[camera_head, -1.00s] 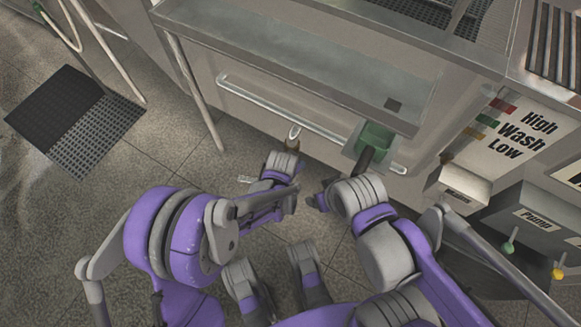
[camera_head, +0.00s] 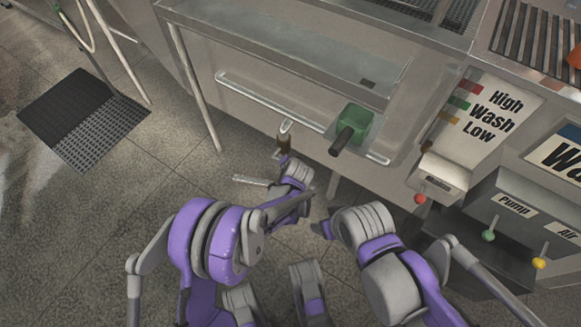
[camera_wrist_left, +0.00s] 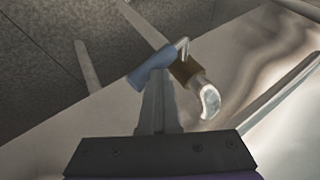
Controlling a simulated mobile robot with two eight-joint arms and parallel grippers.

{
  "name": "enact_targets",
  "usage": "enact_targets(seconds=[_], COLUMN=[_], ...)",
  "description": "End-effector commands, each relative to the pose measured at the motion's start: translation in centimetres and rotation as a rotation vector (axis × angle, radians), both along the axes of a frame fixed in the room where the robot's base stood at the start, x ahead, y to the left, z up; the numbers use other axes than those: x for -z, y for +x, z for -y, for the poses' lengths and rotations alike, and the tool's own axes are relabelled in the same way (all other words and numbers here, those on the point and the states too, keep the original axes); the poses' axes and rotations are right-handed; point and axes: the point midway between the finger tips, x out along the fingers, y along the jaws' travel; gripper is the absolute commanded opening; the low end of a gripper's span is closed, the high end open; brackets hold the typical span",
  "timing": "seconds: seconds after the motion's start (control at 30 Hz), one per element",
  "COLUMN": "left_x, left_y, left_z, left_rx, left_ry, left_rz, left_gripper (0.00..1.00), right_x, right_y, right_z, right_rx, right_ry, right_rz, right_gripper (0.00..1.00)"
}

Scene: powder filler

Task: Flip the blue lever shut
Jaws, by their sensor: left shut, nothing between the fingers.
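The blue lever (camera_wrist_left: 151,64) shows in the left wrist view, lying across the picture beside a brown valve body and a pale metal spout (camera_wrist_left: 209,99). A thin bent metal piece joins at its upper end. My left gripper (camera_wrist_left: 158,80) is shut and empty, its fingertips right at the lever. I cannot tell whether they touch it. In the head view my left gripper (camera_head: 286,164) is just below the brown and metal spout (camera_head: 285,131); the lever itself is hard to make out there. My right gripper (camera_head: 324,229) is lower right, its fingers mostly hidden.
A long metal rail (camera_head: 250,96) runs along the front. Control boxes with a red knob (camera_head: 420,198) stand at right. The floor at left is open around a black mat (camera_head: 68,115).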

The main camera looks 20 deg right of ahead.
Motion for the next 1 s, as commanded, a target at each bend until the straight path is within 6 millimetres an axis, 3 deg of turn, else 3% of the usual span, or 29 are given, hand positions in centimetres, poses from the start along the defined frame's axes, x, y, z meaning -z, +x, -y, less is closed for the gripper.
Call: enact_targets(seconds=[0.5, 1.0], left_x=[2.7, 3.3], left_y=[-1.2, -1.6], left_z=[1.0, 1.2], left_rx=[0.001, 0.001], left_ry=[-0.002, -0.003], left_rz=[-0.002, -0.009], left_gripper=[0.00, 0.00], right_x=[1.0, 1.1], right_y=[0.2, 0.2], right_z=[0.0, 0.0], right_rx=[0.000, 0.000], right_ry=[0.000, 0.000], right_rz=[0.000, 0.000], right_gripper=[0.78, 0.78])
